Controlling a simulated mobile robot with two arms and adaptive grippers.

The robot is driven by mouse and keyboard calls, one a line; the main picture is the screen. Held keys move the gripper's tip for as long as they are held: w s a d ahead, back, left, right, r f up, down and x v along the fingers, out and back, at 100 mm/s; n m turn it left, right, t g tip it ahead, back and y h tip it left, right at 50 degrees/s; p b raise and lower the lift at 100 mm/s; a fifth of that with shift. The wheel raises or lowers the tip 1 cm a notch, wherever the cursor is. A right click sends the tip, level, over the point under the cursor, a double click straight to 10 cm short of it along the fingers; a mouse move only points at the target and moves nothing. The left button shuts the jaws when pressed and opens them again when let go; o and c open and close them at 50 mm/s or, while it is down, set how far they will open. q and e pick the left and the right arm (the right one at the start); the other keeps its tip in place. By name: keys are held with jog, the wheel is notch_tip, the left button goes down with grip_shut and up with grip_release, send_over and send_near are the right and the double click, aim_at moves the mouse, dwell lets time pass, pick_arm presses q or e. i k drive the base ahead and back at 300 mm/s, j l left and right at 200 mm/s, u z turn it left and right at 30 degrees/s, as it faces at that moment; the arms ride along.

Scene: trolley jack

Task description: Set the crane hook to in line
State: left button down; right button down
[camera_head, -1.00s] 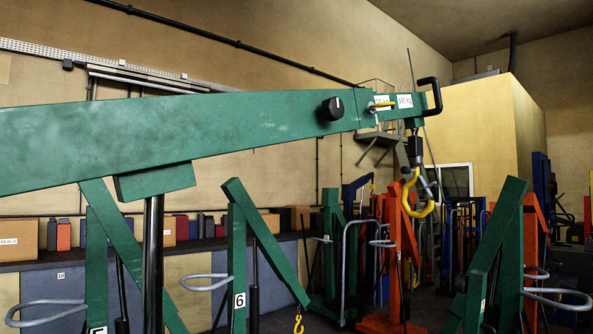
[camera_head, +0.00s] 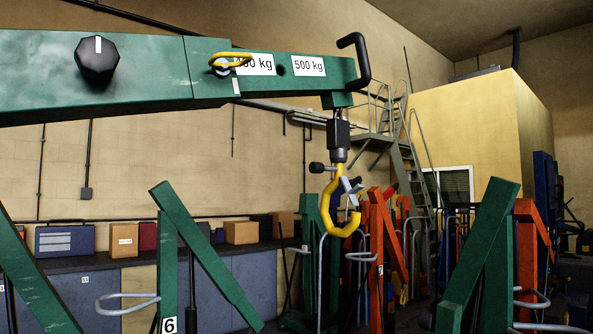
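The yellow crane hook (camera_head: 338,206) hangs below the tip of the green crane boom (camera_head: 140,70), right of centre. It hangs from a dark swivel block (camera_head: 339,134). I see it mostly side-on, its mouth toward the right with a grey latch (camera_head: 350,186) across it. A black bent handle (camera_head: 358,62) rises at the boom tip.
The boom carries a black dial (camera_head: 97,58) with a white mark, a yellow-ringed pin (camera_head: 231,62) and a "500 kg" label (camera_head: 308,66). Other green cranes (camera_head: 483,250) and orange ones (camera_head: 378,240) stand behind. Boxes (camera_head: 240,232) line a bench. Air around the hook looks clear.

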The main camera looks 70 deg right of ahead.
aim_at(314, 168)
jog(key=k+l, duration=0.15)
jog(key=l, duration=0.25)
jog(key=k+l, duration=0.15)
jog(key=l, duration=0.25)
jog(key=k+l, duration=0.1)
jog(key=l, duration=0.35)
jog(key=k+l, duration=0.15)
jog(key=l, duration=0.25)
